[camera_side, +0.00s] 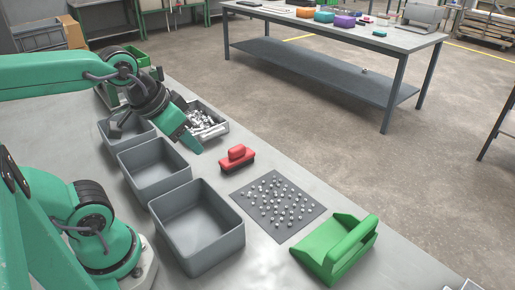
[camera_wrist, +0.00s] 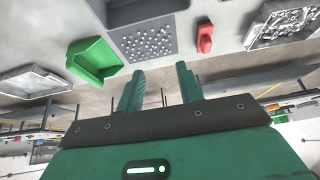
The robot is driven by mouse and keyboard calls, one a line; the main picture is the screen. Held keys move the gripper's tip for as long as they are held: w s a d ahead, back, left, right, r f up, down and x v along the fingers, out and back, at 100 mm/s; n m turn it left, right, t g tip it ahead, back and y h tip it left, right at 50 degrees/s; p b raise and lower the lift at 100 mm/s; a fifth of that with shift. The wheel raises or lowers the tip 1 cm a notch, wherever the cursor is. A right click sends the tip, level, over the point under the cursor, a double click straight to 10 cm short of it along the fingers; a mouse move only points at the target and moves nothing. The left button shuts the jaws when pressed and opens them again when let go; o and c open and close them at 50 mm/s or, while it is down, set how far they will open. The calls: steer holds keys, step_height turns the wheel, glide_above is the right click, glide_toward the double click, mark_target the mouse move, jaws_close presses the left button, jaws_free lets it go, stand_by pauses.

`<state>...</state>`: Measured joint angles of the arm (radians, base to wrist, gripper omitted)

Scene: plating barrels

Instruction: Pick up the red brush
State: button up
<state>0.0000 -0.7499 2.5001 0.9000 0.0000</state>
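A metal tray (camera_side: 222,130) of shiny parts is behind the brush. Grey bins (camera_side: 200,240) line the left. A dark mat (camera_side: 302,231) with many small metal pieces and a green scoop (camera_side: 338,250) are toward the front right. Bare bench surrounds the brush.

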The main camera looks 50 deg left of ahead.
steer(key=o, duration=0.6)
steer(key=shift+o, duration=0.2)
steer(key=g, duration=0.5)
glide_above(235, 147)
step_height(235, 147, down, 14)
steer(key=shift+d, duration=0.1)
steer(key=shift+w+a+f+g, duration=0.1)
steer(key=shift+a+f+g, duration=0.2)
steer(key=shift+f, duration=0.1)
steer(key=shift+d+f, duration=0.1)
steer(key=shift+f, duration=1.2)
